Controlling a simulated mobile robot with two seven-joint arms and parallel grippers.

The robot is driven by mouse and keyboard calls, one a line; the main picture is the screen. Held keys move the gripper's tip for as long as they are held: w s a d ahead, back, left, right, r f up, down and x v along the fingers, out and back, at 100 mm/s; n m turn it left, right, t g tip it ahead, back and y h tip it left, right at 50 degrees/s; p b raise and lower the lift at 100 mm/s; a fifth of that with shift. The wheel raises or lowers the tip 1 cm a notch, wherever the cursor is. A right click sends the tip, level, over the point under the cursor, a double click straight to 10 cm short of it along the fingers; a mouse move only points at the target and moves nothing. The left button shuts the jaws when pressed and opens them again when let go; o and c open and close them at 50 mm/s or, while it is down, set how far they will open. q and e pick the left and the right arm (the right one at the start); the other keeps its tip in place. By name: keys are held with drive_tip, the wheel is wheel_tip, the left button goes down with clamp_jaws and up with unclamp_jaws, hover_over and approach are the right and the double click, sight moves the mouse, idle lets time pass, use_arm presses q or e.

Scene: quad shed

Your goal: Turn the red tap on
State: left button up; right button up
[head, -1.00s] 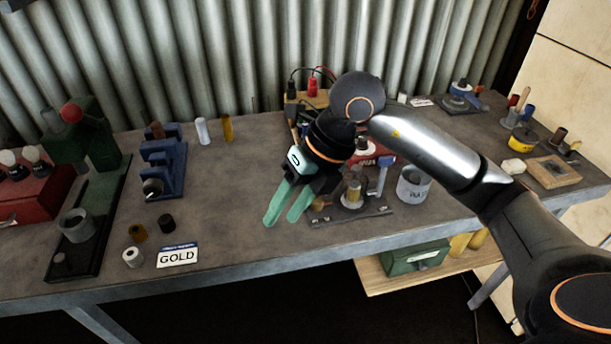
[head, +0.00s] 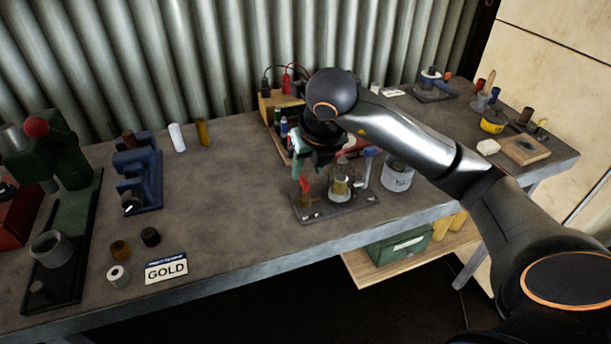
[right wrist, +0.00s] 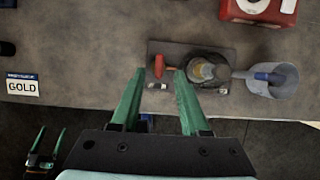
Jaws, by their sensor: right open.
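The red tap (head: 305,185) has an upright red handle on a dark metal plate (head: 335,210) near the bench's front edge. It also shows in the right wrist view (right wrist: 159,66). My right gripper (head: 312,172) is open and points down over the tap. In the right wrist view its green fingertips (right wrist: 159,73) lie either side of the red handle, with nothing held; contact cannot be told. In the head view the hand partly hides the tap's surroundings. My left gripper (right wrist: 51,130) shows low at the left of the right wrist view, its fingers apart and empty.
On the plate beside the tap stands a round glass-and-metal fitting (head: 341,185), with a blue-handled part (head: 368,165) to its right. A grey pot (head: 397,175) stands further right. A wooden box (head: 278,105) is behind.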

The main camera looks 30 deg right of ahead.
sight(305, 179)
drive_tip(key=shift+x, duration=1.9)
clamp_jaws()
